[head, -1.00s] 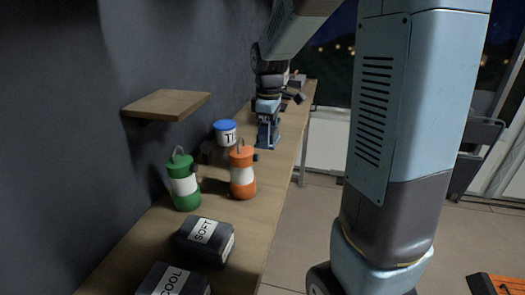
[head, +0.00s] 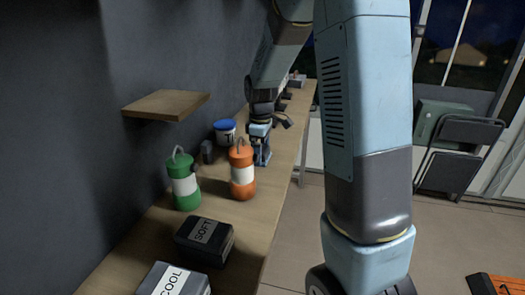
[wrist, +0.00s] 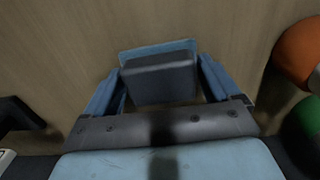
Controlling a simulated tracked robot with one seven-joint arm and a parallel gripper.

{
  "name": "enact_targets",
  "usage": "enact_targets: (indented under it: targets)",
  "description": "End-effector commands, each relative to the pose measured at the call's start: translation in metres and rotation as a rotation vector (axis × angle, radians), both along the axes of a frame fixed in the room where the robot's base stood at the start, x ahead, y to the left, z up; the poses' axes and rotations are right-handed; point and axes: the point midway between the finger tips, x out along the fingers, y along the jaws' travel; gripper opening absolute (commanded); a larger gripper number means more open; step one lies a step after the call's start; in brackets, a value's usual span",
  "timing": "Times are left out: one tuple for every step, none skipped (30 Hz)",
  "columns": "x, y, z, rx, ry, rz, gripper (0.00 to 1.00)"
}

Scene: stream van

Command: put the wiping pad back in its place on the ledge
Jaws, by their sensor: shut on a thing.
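The wiping pad (wrist: 160,78) is a dark grey block with a blue layer along its far edge. My gripper (wrist: 161,70) is shut on it, with one blue finger on each side, in the wrist view. In the head view my gripper (head: 262,158) points down low over the bench, just behind the orange bottle. The pad cannot be told apart from the fingers there, and I cannot tell whether it touches the bench. A wooden ledge (head: 165,104) juts from the dark wall at the left, empty on top, nearer than my gripper.
An orange bottle (head: 242,170) and a green bottle (head: 184,183) stand on the bench (head: 222,207). A blue-lidded tub (head: 225,132) and a small dark item (head: 207,151) stand behind them. Boxes marked SOFT (head: 204,241) and COOL (head: 172,281) lie in front.

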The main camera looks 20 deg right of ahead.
Motion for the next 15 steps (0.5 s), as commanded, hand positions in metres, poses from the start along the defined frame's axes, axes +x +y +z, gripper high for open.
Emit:
enact_targets:
  targets:
    - [0.0000,-0.0001,0.0002,0.000,0.000,0.000,0.61]
    - [0.0000,-0.0002,0.0002,0.000,0.000,0.000,0.61]
    - [0.0000,-0.0002,0.0003,0.000,0.000,0.000,0.61]
    - [0.0000,-0.0004,0.0003,0.000,0.000,0.000,0.61]
    - [-0.0001,-0.0004,0.0000,0.000,0.000,-0.001,0.61]
    - [-0.0001,-0.0004,0.0000,0.000,0.000,-0.001,0.92]
    - [-0.0001,-0.0005,0.0000,0.000,0.000,-0.001,0.95]
    - [0.0000,-0.0006,0.0001,0.000,0.000,-0.001,0.98]
    - [-0.0001,-0.0007,0.0001,0.000,0.000,-0.001,1.00]
    - [-0.0001,-0.0007,0.0001,0.000,0.000,-0.001,1.00]
    - [-0.0001,-0.0007,0.0001,0.000,0.000,-0.001,1.00]
    - [-0.0001,-0.0008,0.0001,0.000,0.000,-0.001,1.00]
    - [-0.0001,-0.0008,0.0001,0.000,0.000,-0.001,1.00]
    - [-0.0001,-0.0009,0.0005,0.000,0.000,-0.001,1.00]
    - [0.0000,-0.0009,0.0008,0.000,0.000,-0.001,1.00]
